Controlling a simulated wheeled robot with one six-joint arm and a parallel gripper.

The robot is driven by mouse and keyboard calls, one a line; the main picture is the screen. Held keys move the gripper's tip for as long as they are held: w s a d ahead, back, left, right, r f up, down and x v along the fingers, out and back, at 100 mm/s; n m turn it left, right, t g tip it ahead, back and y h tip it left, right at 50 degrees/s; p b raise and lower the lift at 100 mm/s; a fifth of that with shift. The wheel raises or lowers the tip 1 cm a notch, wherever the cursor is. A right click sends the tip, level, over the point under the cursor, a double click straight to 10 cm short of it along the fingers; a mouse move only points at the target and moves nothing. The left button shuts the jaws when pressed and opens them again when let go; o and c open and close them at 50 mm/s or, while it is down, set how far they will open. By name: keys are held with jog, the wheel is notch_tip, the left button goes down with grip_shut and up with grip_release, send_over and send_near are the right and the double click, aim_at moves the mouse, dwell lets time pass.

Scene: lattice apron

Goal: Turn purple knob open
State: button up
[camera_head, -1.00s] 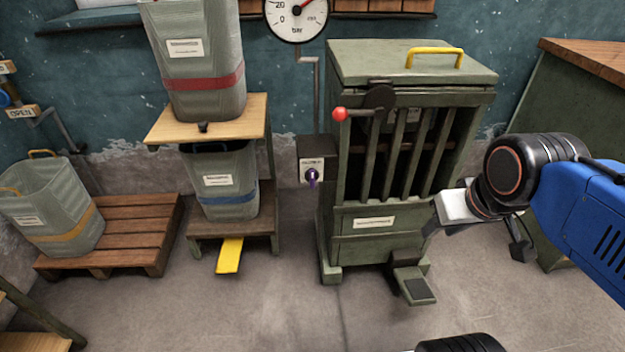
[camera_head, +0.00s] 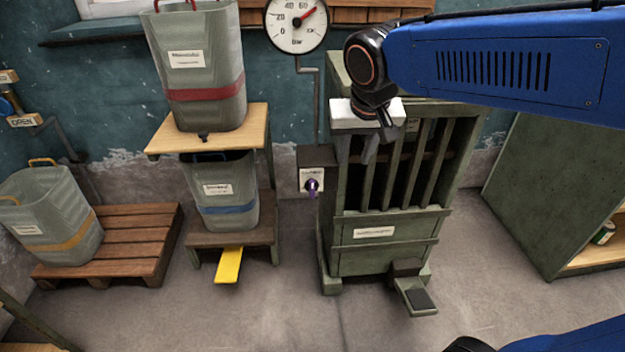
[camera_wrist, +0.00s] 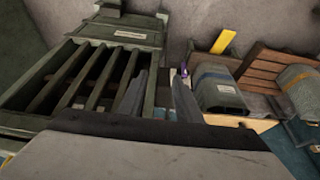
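The purple knob (camera_head: 312,186) sits on a small box with a white plate (camera_head: 312,174), fixed at the left side of the green barred cabinet (camera_head: 375,255). The knob also shows in the wrist view (camera_wrist: 184,70), small and just beyond the right fingertip. Its label is too small to read. My gripper (camera_head: 355,150) is in front of the cabinet's upper left, above and to the right of the knob, and apart from it. In the wrist view my gripper (camera_wrist: 160,73) has its two fingers spread with nothing between them.
A pressure gauge (camera_head: 296,22) hangs above on a pipe. Left of the knob is a stepped stand (camera_head: 160,143) with grey bins and a yellow pedal (camera_head: 229,265). A wooden pallet (camera_head: 130,245) lies further left. A pedal (camera_head: 418,298) juts from the cabinet's foot. Floor in front is clear.

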send_near(312, 181)
jog(key=x, duration=0.9)
dwell(0.4)
jog(key=shift+s+r, duration=0.1)
grip_shut()
